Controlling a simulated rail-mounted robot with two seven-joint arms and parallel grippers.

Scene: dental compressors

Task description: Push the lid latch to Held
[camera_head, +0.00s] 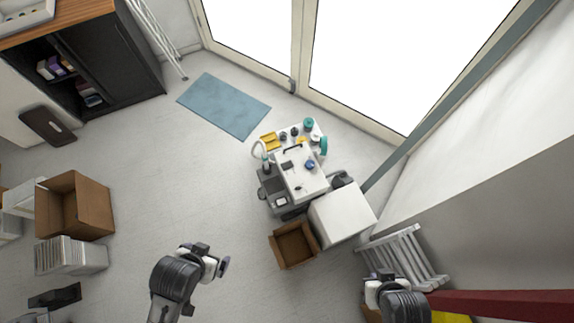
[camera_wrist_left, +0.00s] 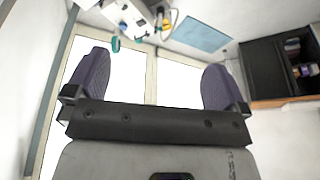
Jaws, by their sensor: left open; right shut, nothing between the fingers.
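The compressor unit (camera_head: 303,184) stands mid-room in the head view, with a white top and a dark grey lower body. A black handle, a small dark part and a blue round part sit on its top. I cannot tell which part is the lid latch or its position. My left gripper (camera_wrist_left: 155,85) is open and empty, its two purple fingers wide apart in the left wrist view. In the head view it is below and left of the compressor, well apart. My right gripper (camera_head: 384,276) is shut and empty, below and right of the compressor, apart from it; its fingertips are hard to make out.
A white box (camera_head: 342,212) and an open cardboard box (camera_head: 294,244) stand close by the compressor's near side. A folded white ladder or rack (camera_head: 405,255) is near my right arm. Floor left of the compressor is clear up to a blue mat (camera_head: 224,105).

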